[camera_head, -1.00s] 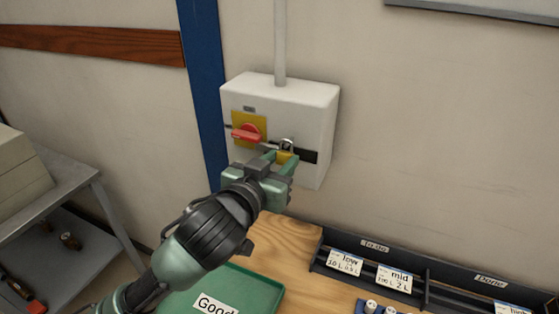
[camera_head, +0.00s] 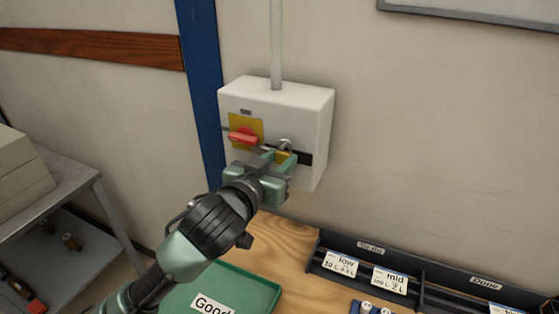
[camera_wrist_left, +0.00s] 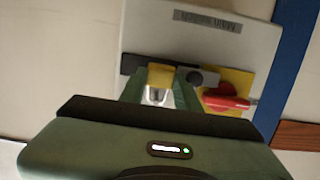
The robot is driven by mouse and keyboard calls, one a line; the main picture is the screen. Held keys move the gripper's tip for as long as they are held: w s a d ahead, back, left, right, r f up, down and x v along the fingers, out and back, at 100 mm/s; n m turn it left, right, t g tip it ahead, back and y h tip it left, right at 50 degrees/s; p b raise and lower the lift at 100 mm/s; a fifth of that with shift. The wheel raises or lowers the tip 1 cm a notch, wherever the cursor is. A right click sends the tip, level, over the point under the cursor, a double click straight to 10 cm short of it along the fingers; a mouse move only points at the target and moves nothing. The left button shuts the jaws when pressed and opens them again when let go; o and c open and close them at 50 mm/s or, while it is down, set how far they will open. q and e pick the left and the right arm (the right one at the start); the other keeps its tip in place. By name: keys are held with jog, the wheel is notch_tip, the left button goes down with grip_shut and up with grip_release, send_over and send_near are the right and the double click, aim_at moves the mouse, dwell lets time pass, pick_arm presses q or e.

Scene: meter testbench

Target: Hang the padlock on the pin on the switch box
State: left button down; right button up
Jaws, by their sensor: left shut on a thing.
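The white switch box (camera_head: 300,105) is on the wall, with a red handle (camera_head: 243,137) on a yellow plate. The box and red handle (camera_wrist_left: 228,101) also show in the left wrist view. My left gripper (camera_head: 281,163) is shut on the padlock, close in front of the box and right of the red handle. The padlock has a yellow body and a silver shackle (camera_head: 286,145); its body (camera_wrist_left: 161,75) shows between the fingers in the left wrist view. The pin cannot be made out clearly; a dark grey part (camera_wrist_left: 203,78) lies beside the padlock. My right gripper is not in view.
A grey conduit (camera_head: 276,45) rises from the box top beside a blue post (camera_head: 203,90). A grey shelf cart (camera_head: 65,185) stands at the left.

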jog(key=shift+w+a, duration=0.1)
pick_arm(q)
jog(key=c, duration=1.3)
grip_release()
jog(key=o, duration=0.4)
jog(key=shift+s+d+r, duration=0.1)
jog(key=shift+d, duration=0.05)
jog(key=shift+c, duration=0.2)
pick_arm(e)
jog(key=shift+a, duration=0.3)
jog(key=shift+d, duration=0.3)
